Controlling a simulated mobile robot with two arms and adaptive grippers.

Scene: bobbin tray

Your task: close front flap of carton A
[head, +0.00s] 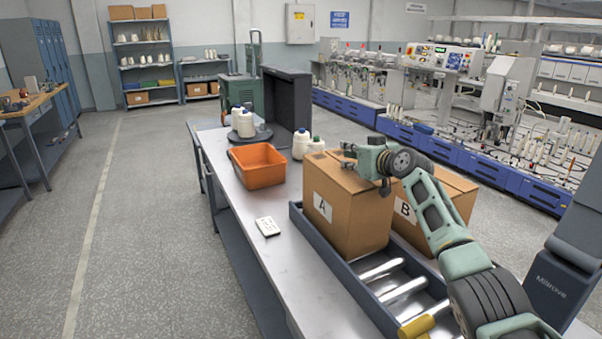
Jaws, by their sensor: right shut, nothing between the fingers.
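Carton A (342,222), a brown box with a white label marked A, stands upright on a roller tray (368,302). My right gripper (349,157) is over the top of carton A, with its jaws shut and empty. Gripper and wrist hide part of the top, so I cannot tell how the front flap lies or whether the gripper touches it. Carton B (462,196) stands beside carton A on the right, partly hidden behind my right arm. My left gripper is not in view.
An orange bin (258,166) sits on the table left of the cartons. A small white device (267,226) lies in front of the bin. White bottles (302,143) stand behind carton A. The table's front left area is clear.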

